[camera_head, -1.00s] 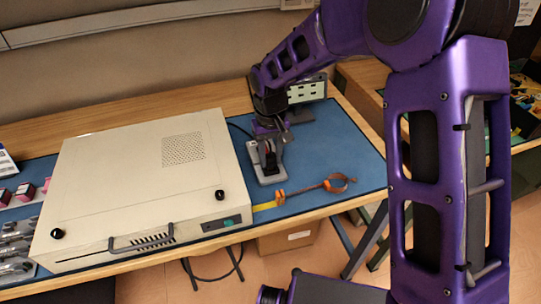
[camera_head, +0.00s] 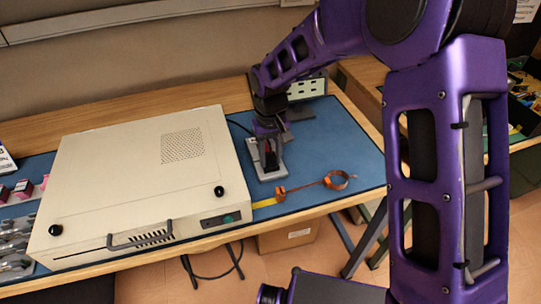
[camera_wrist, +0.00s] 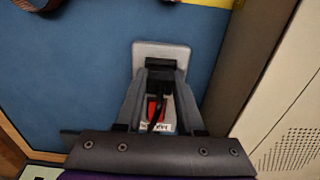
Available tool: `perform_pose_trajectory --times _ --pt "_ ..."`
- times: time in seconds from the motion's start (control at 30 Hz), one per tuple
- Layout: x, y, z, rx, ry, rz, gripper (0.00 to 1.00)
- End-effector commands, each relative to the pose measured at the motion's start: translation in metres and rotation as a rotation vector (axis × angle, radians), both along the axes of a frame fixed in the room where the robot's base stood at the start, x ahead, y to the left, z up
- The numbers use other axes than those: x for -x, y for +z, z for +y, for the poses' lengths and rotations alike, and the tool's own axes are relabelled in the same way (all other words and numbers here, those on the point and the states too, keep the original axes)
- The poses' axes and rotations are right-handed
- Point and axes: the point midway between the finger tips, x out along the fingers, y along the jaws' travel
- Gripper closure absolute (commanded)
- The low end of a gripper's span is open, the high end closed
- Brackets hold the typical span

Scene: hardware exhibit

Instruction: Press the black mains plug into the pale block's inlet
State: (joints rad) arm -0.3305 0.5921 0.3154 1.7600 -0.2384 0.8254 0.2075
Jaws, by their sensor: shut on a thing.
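The pale grey block (camera_head: 264,173) sits on the blue mat right of the cream case; its top end also shows in the wrist view (camera_wrist: 163,50). My gripper (camera_wrist: 162,68) is over the block, its two grey fingers shut on the black mains plug (camera_wrist: 160,74). A black cable runs back from the plug between the fingers. Red and white patches show beside the cable. The plug is at the block, but the inlet is hidden, and I cannot tell how deep the plug sits. In the head view my gripper (camera_head: 270,150) partly covers block and plug.
The large cream case (camera_head: 140,185) stands close on the left. An orange-brown cable with a loop (camera_head: 337,180) and a yellow strip (camera_head: 264,203) lie in front. A grey slotted panel (camera_head: 307,88) stands behind my wrist. The blue mat (camera_head: 350,150) is clear at right.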

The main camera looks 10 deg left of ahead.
Motion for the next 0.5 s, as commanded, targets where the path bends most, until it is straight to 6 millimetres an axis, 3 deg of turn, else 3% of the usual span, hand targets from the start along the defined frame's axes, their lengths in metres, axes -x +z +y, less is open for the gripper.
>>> perform_pose_trajectory --times 0.13,0.17,0.33,0.5 --pt "0.0007 -0.0025 -0.0006 0.002 0.0 0.003 0.94" --pt "0.0008 -0.0026 -0.0006 0.002 0.0 0.003 0.61" --pt "0.0011 -0.0031 -0.0005 0.001 0.0 0.004 0.31" --pt "0.0025 -0.0035 0.0013 -0.001 0.002 0.006 0.28"
